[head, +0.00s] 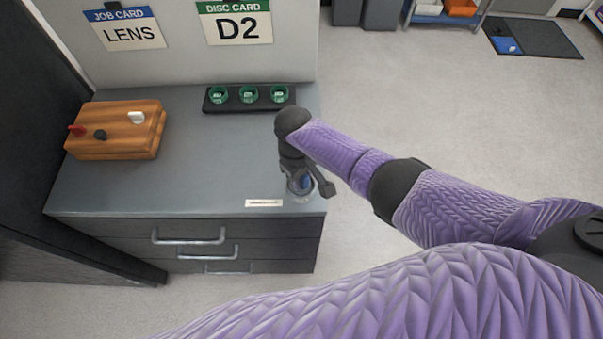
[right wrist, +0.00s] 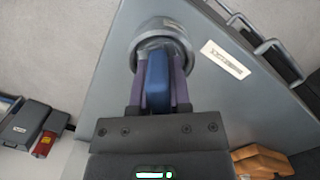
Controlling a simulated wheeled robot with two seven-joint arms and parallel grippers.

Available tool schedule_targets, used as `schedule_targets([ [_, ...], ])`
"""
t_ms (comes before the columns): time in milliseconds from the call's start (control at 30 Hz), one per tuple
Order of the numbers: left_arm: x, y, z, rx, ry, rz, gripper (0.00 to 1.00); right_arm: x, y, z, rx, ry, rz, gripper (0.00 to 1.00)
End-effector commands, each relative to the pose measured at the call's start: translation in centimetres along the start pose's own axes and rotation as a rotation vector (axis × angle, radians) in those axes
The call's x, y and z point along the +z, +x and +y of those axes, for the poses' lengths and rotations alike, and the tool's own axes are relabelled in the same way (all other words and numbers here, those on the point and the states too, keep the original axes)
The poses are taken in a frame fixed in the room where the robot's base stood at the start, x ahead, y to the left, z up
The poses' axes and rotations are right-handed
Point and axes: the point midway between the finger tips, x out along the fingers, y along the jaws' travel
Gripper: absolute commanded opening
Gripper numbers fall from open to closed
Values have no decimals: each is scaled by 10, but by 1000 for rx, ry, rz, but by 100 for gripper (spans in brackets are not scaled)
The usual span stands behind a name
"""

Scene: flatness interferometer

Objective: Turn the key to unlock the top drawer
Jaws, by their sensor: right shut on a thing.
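My right gripper (head: 298,178) points down at the right front corner of the grey cabinet top (head: 190,170). In the right wrist view its two fingers (right wrist: 158,85) are shut on the blue key (right wrist: 157,78). The key also shows as a small blue patch in the head view (head: 306,182). The key's far end is at a round grey lock (right wrist: 153,28); how deep it sits is hidden. The top drawer (head: 120,230) lies under the cabinet top and looks closed, with a metal handle (head: 188,238). My left gripper is out of view.
A small white label (head: 264,203) lies left of the lock. A black tray with green-topped items (head: 240,107) stands at the back. A wooden block with knobs (head: 115,145) is at the left. The middle of the top is clear.

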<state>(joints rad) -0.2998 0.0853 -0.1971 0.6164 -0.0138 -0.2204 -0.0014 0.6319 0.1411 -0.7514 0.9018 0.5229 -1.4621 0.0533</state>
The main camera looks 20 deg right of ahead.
Motion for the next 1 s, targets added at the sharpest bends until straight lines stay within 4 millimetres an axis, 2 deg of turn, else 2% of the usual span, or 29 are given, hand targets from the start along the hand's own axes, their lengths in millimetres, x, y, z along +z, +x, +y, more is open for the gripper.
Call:
schedule_targets([
  [300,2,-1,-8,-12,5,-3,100,0,0,0,-4,26,-1,0],
  [600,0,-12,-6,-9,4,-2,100,1,0,-1,-37,299,-2,0],
  [900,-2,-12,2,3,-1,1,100,0,0,-1,-40,324,-1,0],
  [1000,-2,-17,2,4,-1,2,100,0,-1,-1,-54,428,-2,0],
])
